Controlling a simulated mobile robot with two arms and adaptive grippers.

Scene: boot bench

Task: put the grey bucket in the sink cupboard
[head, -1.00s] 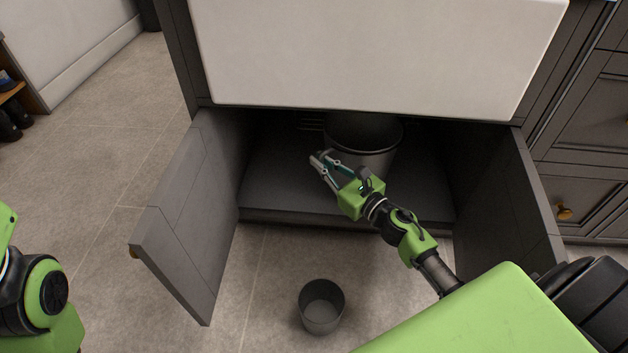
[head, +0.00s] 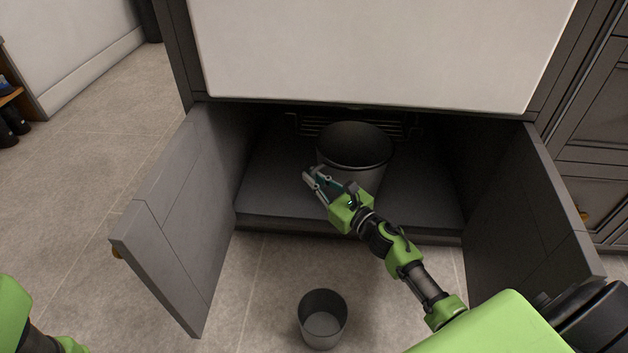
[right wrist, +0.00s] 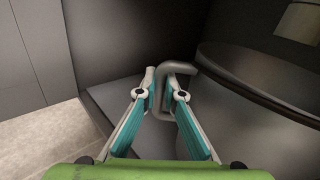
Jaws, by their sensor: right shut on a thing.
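The grey bucket (head: 356,174) is upright inside the open sink cupboard (head: 266,190), under the white sink. I cannot tell whether its base touches the cupboard floor. My right gripper (head: 312,177) is at the bucket's front left. In the right wrist view my right gripper (right wrist: 163,85) is shut on a bent grey handle (right wrist: 184,68) at the side of the bucket (right wrist: 262,100), whose dark wall and rim fill the right. Only part of my left arm shows at the bottom left; its gripper is out of view.
Both cupboard doors, left (head: 172,215) and right (head: 525,215), stand open. A smaller grey bin (head: 322,320) stands on the floor in front. A wire rack (head: 300,123) is at the cupboard's back.

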